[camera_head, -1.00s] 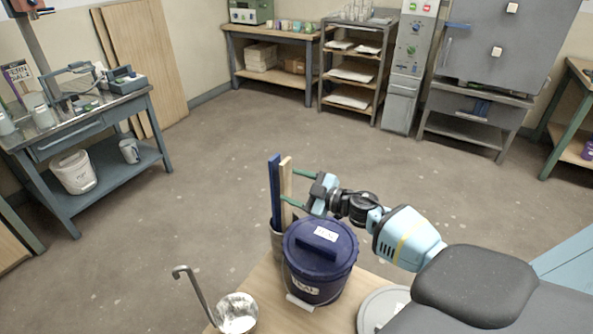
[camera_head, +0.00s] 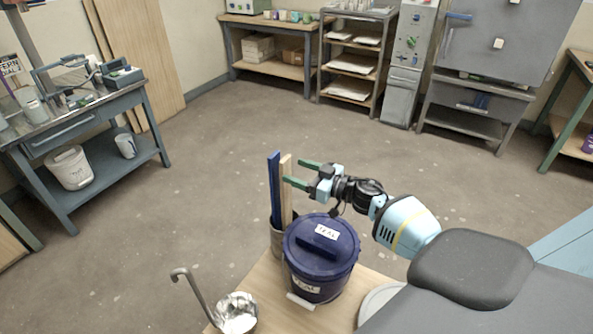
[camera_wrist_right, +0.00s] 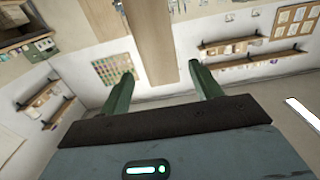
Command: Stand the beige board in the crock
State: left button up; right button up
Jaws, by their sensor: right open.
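The beige board (camera_head: 287,190) stands nearly upright at the far-left side of the table, its lower end inside the crock (camera_head: 277,243). A dark blue board (camera_head: 274,188) stands beside it on the left in the same crock. The crock is partly hidden by the bucket in front. My right gripper (camera_head: 295,172) is open, with its green fingers near the upper end of the beige board. In the right wrist view, the end of a wooden board (camera_wrist_right: 154,45), apparently the beige one, shows beyond and between the open fingers (camera_wrist_right: 164,84). My left gripper is out of view.
A lidded dark blue bucket (camera_head: 320,262) labelled TEAL stands right in front of the crock. A metal ladle (camera_head: 236,312) lies at the table's (camera_head: 268,290) front left. A pale round lid (camera_head: 378,302) is partly hidden at the right.

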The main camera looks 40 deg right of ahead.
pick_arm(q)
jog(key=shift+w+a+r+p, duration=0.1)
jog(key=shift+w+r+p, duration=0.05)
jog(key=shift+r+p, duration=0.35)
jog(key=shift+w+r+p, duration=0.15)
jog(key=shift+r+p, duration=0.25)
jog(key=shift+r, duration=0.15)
pick_arm(e)
jog(key=v, duration=0.8)
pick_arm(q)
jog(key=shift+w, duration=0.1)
pick_arm(e)
jog(key=shift+s+r, duration=0.1)
